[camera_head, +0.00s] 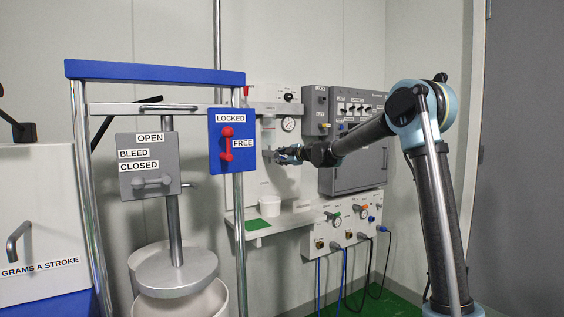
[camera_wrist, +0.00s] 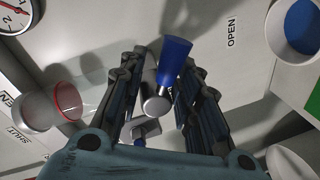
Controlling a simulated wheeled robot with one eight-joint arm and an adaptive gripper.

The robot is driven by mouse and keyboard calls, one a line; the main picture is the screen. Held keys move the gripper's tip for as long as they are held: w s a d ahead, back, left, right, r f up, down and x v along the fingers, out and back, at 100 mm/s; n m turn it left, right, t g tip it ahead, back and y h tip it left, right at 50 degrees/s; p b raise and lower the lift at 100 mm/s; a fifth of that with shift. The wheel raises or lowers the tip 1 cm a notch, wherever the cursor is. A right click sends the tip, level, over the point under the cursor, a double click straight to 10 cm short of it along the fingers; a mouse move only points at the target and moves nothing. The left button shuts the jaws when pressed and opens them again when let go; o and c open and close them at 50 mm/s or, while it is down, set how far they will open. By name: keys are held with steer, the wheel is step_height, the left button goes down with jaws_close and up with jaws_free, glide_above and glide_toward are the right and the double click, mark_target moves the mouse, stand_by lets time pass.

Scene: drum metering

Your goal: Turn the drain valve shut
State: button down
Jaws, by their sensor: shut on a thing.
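A blue lever (camera_wrist: 174,62) on a metal hub (camera_wrist: 156,106), apparently the drain valve's handle, lies between the fingers of my gripper (camera_wrist: 165,95) in the wrist view. My gripper is shut on it. The lever's blue end points toward the picture's top, left of an OPEN label (camera_wrist: 231,32). A SHUT label (camera_wrist: 20,139) shows at the lower left. In the head view my gripper (camera_head: 280,155) reaches the wall fittings below a round gauge (camera_head: 288,124), and it hides the valve there.
A clear vessel with a red ring (camera_wrist: 67,101) is left of the fingers, and a white-rimmed blue round part (camera_wrist: 281,35) is at the upper right. A shelf (camera_head: 290,218) with a white cup (camera_head: 270,207) lies below my gripper. A blue-topped frame (camera_head: 155,73) stands at left.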

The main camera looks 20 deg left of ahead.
steer(key=n, duration=0.4)
steer(key=shift+s+a+r+n+t+h, duration=0.25)
steer(key=shift+s+r+n+t+h, duration=0.05)
steer(key=shift+r+t+h, duration=0.1)
stand_by(0.4)
steer(key=c, duration=1.5)
jaws_free()
steer(key=shift+o, duration=0.8)
steer(key=shift+w+f, duration=0.15)
steer(key=shift+w, duration=0.1)
steer(key=shift+d, duration=0.1)
steer(key=v, duration=1.2)
